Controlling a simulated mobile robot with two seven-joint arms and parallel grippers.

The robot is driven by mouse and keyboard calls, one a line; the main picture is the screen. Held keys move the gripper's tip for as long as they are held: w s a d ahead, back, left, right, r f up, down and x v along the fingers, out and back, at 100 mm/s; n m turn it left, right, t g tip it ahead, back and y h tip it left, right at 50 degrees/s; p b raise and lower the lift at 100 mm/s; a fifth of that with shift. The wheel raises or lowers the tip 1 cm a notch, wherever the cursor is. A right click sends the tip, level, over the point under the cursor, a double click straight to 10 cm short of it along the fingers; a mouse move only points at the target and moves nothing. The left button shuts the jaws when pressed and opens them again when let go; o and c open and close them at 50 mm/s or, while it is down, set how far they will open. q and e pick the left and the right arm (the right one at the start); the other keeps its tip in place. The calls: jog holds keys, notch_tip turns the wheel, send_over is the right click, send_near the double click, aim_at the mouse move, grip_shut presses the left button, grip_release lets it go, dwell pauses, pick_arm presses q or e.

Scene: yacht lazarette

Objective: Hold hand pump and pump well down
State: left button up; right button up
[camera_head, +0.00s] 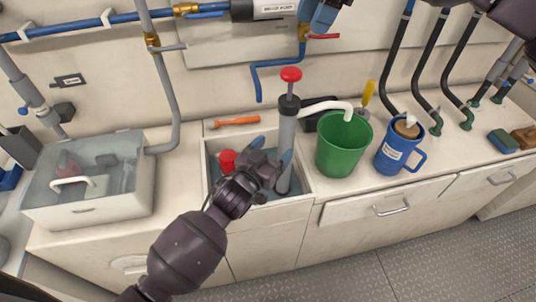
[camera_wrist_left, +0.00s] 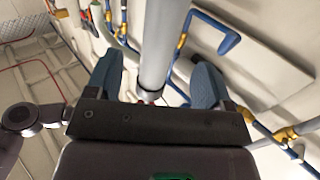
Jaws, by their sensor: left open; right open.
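The hand pump (camera_head: 287,135) is a grey cylinder with a black collar and a red knob handle (camera_head: 291,74) on a raised rod. It stands upright in the open well (camera_head: 308,187), whose bottom looks dark and wet. A white spout hose (camera_head: 326,107) runs from its top to the green bucket (camera_head: 342,147). My left gripper (camera_head: 273,155) is open at the pump's lower barrel. In the left wrist view the grey barrel (camera_wrist_left: 162,45) shows between its open fingers (camera_wrist_left: 160,85). Contact cannot be told. My right gripper (camera_head: 318,14) is open and empty above the handle, partly cut off.
A red object (camera_head: 227,159) is in the well's left side. An orange tool (camera_head: 237,122) lies behind it. A clear lidded bin (camera_head: 90,180) stands left; a blue mug (camera_head: 397,148) stands right of the bucket. Pipes and black hoses line the wall.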

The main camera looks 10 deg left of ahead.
aim_at(290, 130)
pick_arm(q)
jog(key=x, duration=0.8)
jog(key=shift+w+d, duration=0.1)
jog(key=shift+w, duration=0.1)
jog(key=shift+c, duration=0.2)
